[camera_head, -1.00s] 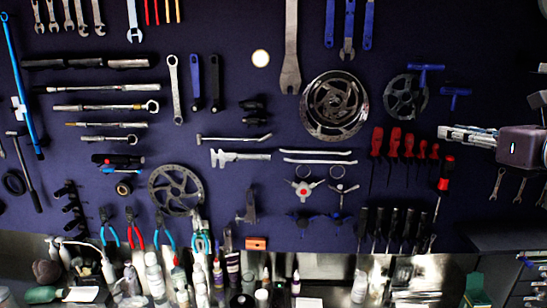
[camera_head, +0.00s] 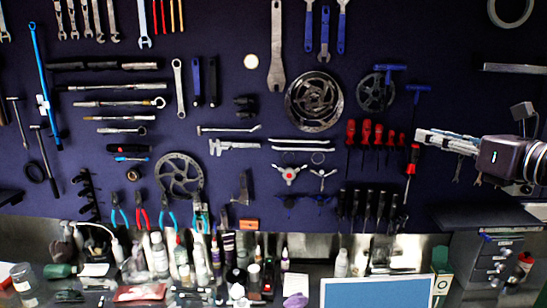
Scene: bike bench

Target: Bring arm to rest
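My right gripper (camera_head: 419,138) comes in from the right edge, in front of the dark tool wall (camera_head: 225,25). Its pale fingers point left and overlap each other from this angle, so the gap between them is unclear. No object is clearly held in them. A red-handled screwdriver (camera_head: 411,161) shows just below the fingertips; it appears to hang at the wall, and I cannot tell how far it is from the fingers. My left gripper is not in view.
Wrenches, discs and pliers hang on the wall. Bottles (camera_head: 158,257) crowd the bench below. A blue panel with a pale border (camera_head: 377,278) stands at the bottom. A drawer cabinet (camera_head: 487,262) is at the lower right, under a dark ledge (camera_head: 490,217).

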